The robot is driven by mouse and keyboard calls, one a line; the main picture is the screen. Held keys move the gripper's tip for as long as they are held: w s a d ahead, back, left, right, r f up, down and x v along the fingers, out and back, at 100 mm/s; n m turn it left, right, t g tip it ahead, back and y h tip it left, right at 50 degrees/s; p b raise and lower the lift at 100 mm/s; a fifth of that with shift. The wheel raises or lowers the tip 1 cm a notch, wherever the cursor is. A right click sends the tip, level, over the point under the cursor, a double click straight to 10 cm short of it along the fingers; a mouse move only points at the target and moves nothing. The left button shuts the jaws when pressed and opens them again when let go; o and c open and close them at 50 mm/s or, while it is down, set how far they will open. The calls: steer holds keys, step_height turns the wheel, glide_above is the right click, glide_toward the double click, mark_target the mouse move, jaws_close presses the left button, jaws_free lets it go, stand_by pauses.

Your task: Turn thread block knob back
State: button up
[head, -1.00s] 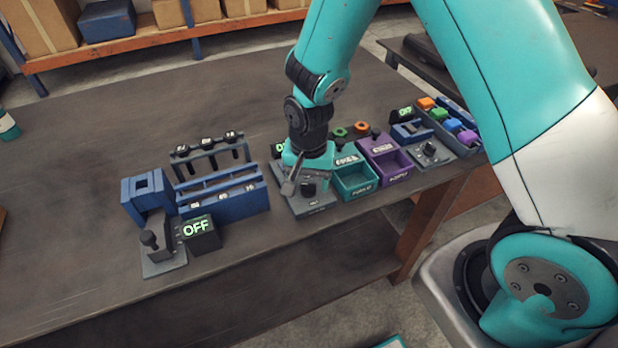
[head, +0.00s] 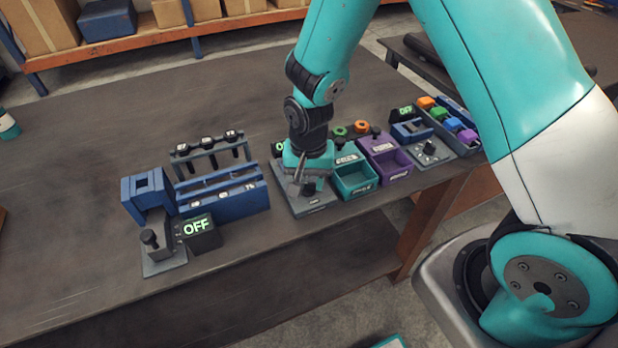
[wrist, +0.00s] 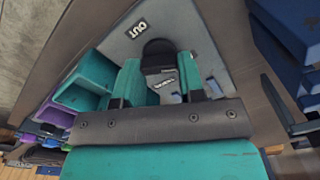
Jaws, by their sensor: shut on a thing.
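The thread block is a grey plate (head: 312,208) at the table's front edge, with a dark knob (head: 309,187) low under my gripper. In the wrist view the black knob (wrist: 158,52) stands between the two teal fingers of my gripper (wrist: 160,72). My gripper (head: 308,180) points down over the plate and is shut on the knob. A label reading "OUT" (wrist: 137,29) lies on the plate beside the knob. The block's green-lit display (head: 279,148) is mostly hidden behind my gripper, so its word cannot be read in full.
A teal bin (head: 355,182) and a purple bin (head: 388,160) stand close to the right of the block. A blue rack (head: 232,195) and an "OFF" display (head: 199,228) stand to the left. The table is clear at the far left.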

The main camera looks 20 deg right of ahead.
mark_target(307, 182)
steer(key=n, duration=0.4)
steer(key=shift+a+n, duration=0.1)
steer(key=shift+n, duration=0.3)
steer(key=shift+a+n, duration=0.1)
steer(key=shift+n, duration=1.8)
steer(key=shift+r, duration=0.1)
steer(key=o, duration=0.9)
steer(key=shift+o, duration=0.2)
step_height(307, 182, up, 17)
steer(key=b, duration=0.1)
steer(key=shift+r, duration=0.2)
